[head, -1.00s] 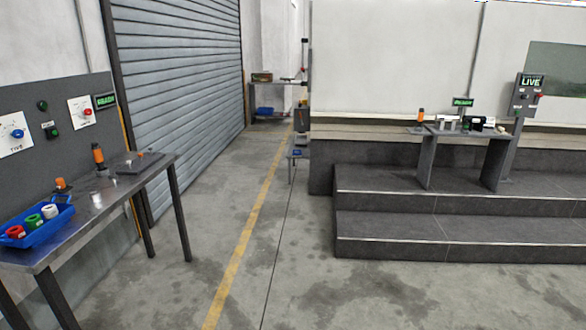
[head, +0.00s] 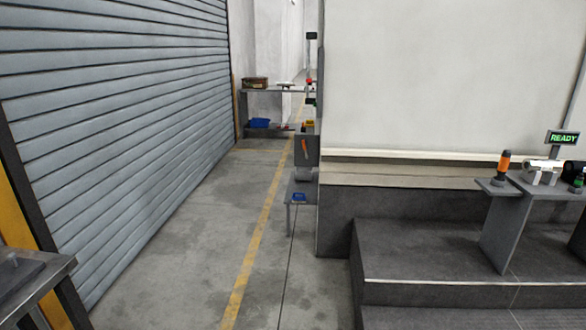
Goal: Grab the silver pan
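I cannot make out a silver pan for certain. A small pale flat item (head: 285,86) sits on top of the far grey bench (head: 262,92), past the end of the aisle, too small to identify. Neither of my grippers is in view, so what they hold is hidden.
A roller shutter (head: 120,120) lines the left, with a table corner (head: 35,285) at lower left. Dark steps (head: 430,260) and a stand with an orange-topped item (head: 503,165) are at right. A low shelf with a blue item (head: 299,197) edges the aisle. The floor (head: 190,230) between is clear.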

